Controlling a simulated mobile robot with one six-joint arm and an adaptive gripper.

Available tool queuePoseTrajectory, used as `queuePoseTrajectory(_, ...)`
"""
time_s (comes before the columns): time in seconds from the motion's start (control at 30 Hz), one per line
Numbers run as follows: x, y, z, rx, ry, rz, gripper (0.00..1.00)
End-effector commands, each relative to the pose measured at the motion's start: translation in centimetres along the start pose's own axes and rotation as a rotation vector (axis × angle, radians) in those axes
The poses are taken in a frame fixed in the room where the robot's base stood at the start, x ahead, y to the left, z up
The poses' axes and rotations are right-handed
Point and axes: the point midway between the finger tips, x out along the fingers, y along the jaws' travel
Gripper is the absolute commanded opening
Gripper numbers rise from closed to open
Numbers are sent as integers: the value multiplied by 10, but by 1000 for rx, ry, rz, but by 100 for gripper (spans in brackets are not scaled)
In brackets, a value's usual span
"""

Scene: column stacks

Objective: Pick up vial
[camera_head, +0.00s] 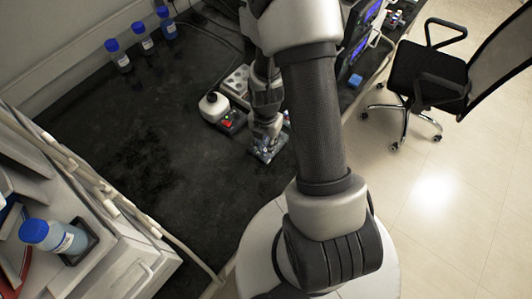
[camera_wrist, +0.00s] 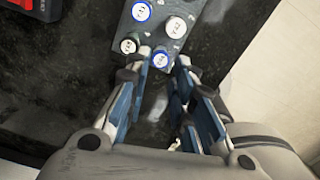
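Several vials stand in a grey rack (camera_wrist: 152,33) at the top of the wrist view. I see their round caps with dark markings: a blue-rimmed one (camera_wrist: 141,11), a white one (camera_wrist: 174,27), a dark-rimmed one (camera_wrist: 128,46) and another blue-rimmed one (camera_wrist: 160,60). My gripper (camera_wrist: 167,66) is open, with its blue-padded fingers apart and nothing visibly held. Its tips are close to the nearest blue-rimmed vial; I cannot tell whether they touch it. In the head view, my gripper (camera_head: 267,124) is just above the small rack (camera_head: 266,153), and the arm partly hides it.
A white device with a red part (camera_head: 222,120) stands just left of the rack on the dark bench (camera_head: 150,185). Blue-capped bottles (camera_head: 143,38) stand at the back left, and another bottle (camera_head: 52,236) is on the left unit. A black chair (camera_head: 420,80) stands right. The bench's left middle is clear.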

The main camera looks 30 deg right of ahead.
Motion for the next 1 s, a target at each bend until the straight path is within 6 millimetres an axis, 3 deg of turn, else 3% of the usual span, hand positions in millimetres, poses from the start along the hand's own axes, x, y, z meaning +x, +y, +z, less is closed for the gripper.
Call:
queuePoseTrajectory(0.1,24,-1,1,0,3,-3,23)
queuePoseTrajectory(0.23,37,0,1,0,2,-2,23)
queuePoseTrajectory(0.47,36,0,2,0,0,0,22)
queuePoseTrajectory(0.73,36,0,2,0,1,-1,4)
queuePoseTrajectory(1.0,35,0,2,0,0,0,3)
